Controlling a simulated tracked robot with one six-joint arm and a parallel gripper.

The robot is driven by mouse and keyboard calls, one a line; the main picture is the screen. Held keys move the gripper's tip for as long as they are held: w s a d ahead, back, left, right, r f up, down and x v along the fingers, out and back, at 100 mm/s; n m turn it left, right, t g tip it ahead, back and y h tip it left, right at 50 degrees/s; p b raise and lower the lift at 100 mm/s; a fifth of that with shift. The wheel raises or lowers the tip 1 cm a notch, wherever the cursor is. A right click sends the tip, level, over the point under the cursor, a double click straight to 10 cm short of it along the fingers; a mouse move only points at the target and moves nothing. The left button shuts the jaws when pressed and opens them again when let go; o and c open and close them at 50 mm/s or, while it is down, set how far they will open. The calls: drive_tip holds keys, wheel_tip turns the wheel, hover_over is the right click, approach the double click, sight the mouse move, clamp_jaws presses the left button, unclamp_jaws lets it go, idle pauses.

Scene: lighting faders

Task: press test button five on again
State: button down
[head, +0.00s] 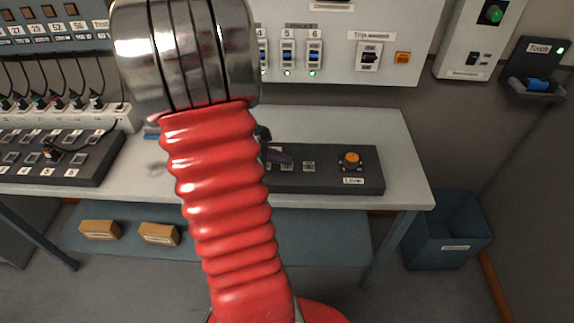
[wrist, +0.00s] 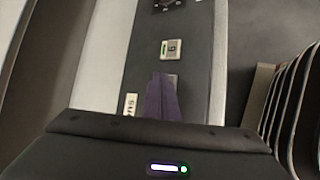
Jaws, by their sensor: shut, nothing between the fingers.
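In the head view, a dark button box (head: 330,180) lies on the grey table, partly hidden by my red arm. It has small pale buttons and an orange knob (head: 351,159) at its right end. My gripper (head: 279,156), with purple fingers, is over this box. In the wrist view my gripper (wrist: 161,84) is shut and empty, its tips at the edge of a button (wrist: 173,79) that they partly cover. Contact cannot be told. Another pale button (wrist: 171,49) with a dark mark is clear beyond it. I cannot read which button is five.
A second dark box (head: 90,168) with switches and numbers sits on the table at left, below plugged cables. A wall panel (head: 345,75) with breakers 5 and 6 stands behind. A blue bin (head: 440,240) is at right. The table's right end (head: 404,170) is clear.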

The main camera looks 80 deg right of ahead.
sight(283, 167)
drive_tip(key=shift+r, duration=0.5)
drive_tip(key=shift+r, duration=0.1)
wheel_tip(283, 167, up, 6)
drive_tip(key=shift+f, duration=0.1)
idle(0.7)
idle(0.6)
